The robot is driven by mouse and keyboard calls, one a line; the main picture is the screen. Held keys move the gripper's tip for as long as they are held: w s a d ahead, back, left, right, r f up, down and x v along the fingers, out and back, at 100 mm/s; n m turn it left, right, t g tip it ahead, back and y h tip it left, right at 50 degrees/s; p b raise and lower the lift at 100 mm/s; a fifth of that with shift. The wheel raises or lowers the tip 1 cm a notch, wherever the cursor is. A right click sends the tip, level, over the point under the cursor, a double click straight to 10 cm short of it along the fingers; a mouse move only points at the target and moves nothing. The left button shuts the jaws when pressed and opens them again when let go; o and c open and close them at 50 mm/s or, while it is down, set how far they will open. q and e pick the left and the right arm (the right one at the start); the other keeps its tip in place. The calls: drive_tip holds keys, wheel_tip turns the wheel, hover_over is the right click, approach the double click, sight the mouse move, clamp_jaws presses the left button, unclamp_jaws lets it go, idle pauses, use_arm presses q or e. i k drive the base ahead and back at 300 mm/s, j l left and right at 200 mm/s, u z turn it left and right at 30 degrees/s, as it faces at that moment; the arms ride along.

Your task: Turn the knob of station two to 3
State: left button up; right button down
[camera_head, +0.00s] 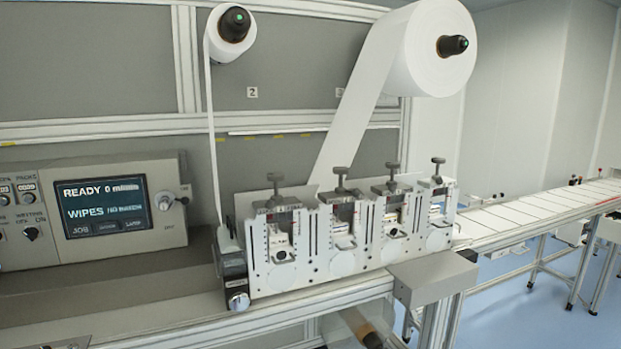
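A row of several white station plates stands on the machine's front rail, each with a grey T-shaped handle on top. The leftmost has a handle (275,180), the one second from left has a handle (340,174), and more handles (392,170) follow to the right. No station number is readable on the plates. A label "2" (252,92) is on the back panel. Knob settings are too small to read. Neither gripper is in view.
A control panel with a lit screen (101,207) reading READY stands at left. A large white roll (425,52) and a smaller roll (229,32) hang above, their webs running down. A conveyor (540,212) extends right.

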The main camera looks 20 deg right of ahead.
sight(340, 171)
drive_tip(key=i+l, duration=0.1)
drive_tip(key=l, duration=1.15)
drive_tip(key=i+l, duration=0.15)
drive_tip(key=l, duration=0.5)
drive_tip(key=u, duration=0.05)
